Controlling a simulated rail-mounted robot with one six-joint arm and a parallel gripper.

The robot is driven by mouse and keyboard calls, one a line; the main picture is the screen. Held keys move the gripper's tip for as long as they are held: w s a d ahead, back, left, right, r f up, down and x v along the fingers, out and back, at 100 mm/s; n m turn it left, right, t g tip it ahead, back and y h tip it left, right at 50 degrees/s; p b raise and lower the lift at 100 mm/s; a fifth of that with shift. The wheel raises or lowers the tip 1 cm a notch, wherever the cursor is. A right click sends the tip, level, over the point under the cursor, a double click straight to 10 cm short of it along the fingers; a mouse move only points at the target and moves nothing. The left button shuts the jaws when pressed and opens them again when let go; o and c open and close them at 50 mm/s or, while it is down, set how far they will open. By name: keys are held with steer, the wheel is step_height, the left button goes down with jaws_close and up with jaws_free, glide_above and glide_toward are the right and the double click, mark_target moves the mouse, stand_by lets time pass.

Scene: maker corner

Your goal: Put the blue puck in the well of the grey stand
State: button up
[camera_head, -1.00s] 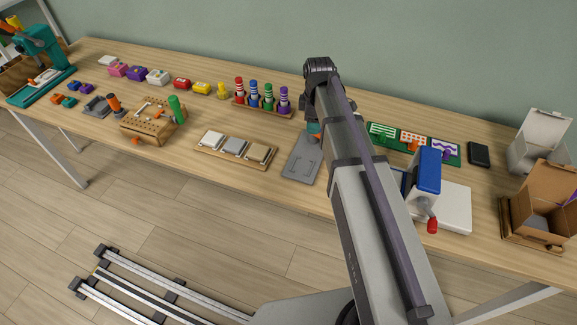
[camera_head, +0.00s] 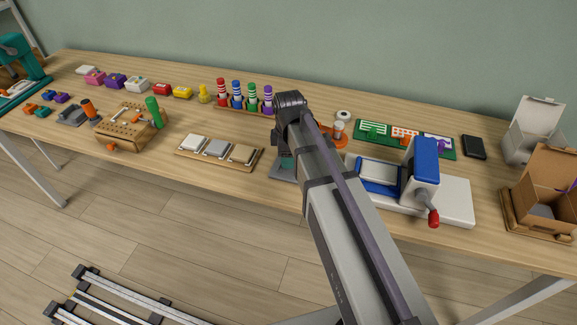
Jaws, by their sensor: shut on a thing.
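My gripper (camera_head: 283,148) is at the end of my arm, mid-table, mostly hidden behind my own wrist. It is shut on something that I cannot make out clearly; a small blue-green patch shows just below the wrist. No separate blue puck can be made out.
Left of my gripper lies a wooden tray (camera_head: 215,163) with three pads; behind it is a rack (camera_head: 238,111) of coloured posts. To the right are an orange stand (camera_head: 335,141), a blue-and-white press (camera_head: 424,172) with a red-ended crank, and an open cardboard box (camera_head: 538,195).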

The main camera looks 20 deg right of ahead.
step_height(320, 180, down, 2)
steer(key=shift+f+b, duration=0.1)
steer(key=shift+b, duration=0.2)
steer(key=shift+r+p, duration=0.3)
steer(key=shift+f, duration=0.25)
steer(key=o, duration=0.9)
steer(key=shift+r, duration=0.1)
step_height(320, 180, up, 13)
steer(key=p, duration=1.2)
steer(key=s+m, duration=0.8)
steer(key=m, duration=0.1)
steer(key=s+m, duration=0.4)
steer(key=m, duration=0.1)
steer(key=shift+s+f, duration=0.1)
steer(key=shift+f, duration=0.25)
